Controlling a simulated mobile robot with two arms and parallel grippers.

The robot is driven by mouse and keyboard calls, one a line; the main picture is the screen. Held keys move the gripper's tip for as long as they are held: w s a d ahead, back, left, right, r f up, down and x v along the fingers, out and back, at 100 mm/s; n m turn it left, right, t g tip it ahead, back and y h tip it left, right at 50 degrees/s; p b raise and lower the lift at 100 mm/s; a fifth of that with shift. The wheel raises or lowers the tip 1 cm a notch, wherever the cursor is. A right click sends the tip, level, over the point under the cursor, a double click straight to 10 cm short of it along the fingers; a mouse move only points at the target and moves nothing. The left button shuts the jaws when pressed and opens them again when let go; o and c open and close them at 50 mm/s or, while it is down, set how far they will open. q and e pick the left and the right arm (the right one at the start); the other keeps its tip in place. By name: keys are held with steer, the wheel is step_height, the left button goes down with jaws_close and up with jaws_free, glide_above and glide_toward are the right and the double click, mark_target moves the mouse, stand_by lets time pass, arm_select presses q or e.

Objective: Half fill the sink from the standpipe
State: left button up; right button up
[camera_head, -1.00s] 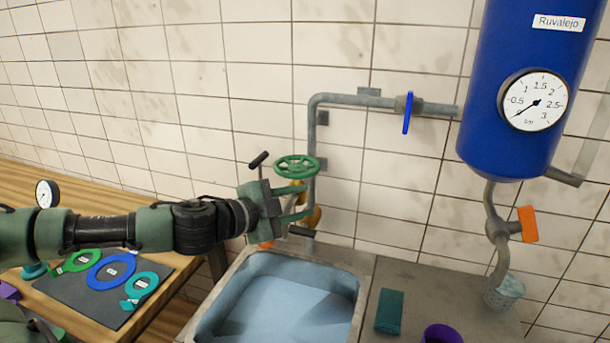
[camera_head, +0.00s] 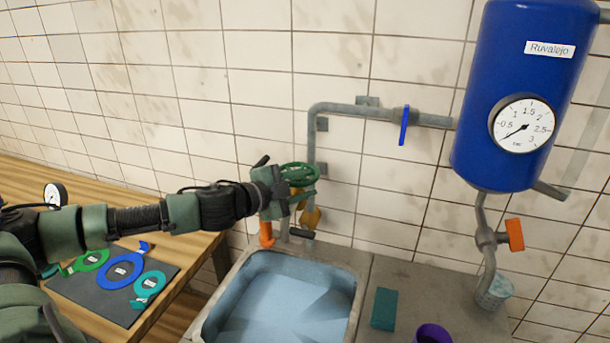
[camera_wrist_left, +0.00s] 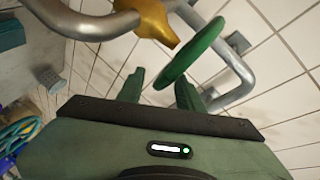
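The grey standpipe (camera_head: 312,145) runs down the tiled wall behind the sink (camera_head: 365,268). Its green handwheel (camera_head: 306,170) sits above a brass valve body (camera_head: 312,218). The sink's inside looks pale blue; I cannot tell how much water is in it. My left gripper (camera_head: 287,190) is at the wheel's left side and hides part of it. In the left wrist view, its two green fingers (camera_wrist_left: 158,92) are apart, with the near end of the wheel's rim (camera_wrist_left: 195,50) between their tips. Contact with the rim is not clear. My right gripper is not in view.
A blue tank (camera_head: 510,75) with a gauge hangs at the right, above an orange-handled valve (camera_head: 514,235). A blue lever (camera_head: 404,125) is on the upper pipe. A teal block (camera_head: 384,309) and purple cup (camera_head: 433,333) stand right of the sink. A wooden bench (camera_head: 190,262) is left.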

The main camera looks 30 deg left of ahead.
arm_select(q)
steer(key=shift+w, duration=0.25)
steer(key=shift+d+f, duration=0.1)
steer(key=shift+f, duration=0.05)
jaws_close()
steer(key=shift+d, duration=0.1)
